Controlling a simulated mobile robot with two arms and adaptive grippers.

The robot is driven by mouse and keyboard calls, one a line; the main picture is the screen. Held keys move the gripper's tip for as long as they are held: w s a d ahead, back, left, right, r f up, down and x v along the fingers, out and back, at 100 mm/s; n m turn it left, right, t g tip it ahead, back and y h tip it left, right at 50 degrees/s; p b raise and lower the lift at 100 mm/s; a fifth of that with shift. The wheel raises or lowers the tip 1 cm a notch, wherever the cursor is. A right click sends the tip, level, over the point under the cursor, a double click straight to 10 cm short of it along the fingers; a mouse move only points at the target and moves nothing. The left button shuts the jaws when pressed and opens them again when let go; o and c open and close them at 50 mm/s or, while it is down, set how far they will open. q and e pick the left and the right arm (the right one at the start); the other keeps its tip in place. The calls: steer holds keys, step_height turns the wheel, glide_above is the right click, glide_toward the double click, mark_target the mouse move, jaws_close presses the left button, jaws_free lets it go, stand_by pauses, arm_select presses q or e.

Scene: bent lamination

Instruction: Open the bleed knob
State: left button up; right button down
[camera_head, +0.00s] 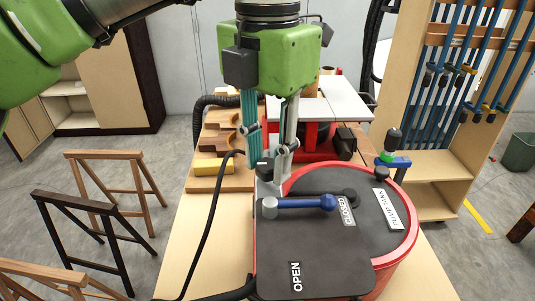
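A round, red-rimmed tank (400,245) stands on the bench with a dark lid plate. On the plate lies a blue lever (300,202), level, its round end near the CLOSED label (346,211). The OPEN label (296,277) is nearer me. A small dark-capped knob (264,165) stands at the plate's far left corner; I cannot tell for certain that it is the bleed knob. My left gripper (274,160) points down just above this knob, fingers apart, with no held object visible. Contact with the knob is unclear. My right gripper is not in view.
A black knob (381,172) and a green-banded black handle (391,141) stand at the tank's far right. Wooden forms (213,150) and a white-topped machine (345,98) are behind. A black hose runs left of the tank. Trestles (88,240) stand on the floor at left.

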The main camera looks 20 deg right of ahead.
mark_target(268, 164)
arm_select(q)
steer(key=shift+o, duration=0.6)
steer(key=shift+r, duration=0.1)
step_height(268, 164, up, 12)
stand_by(0.7)
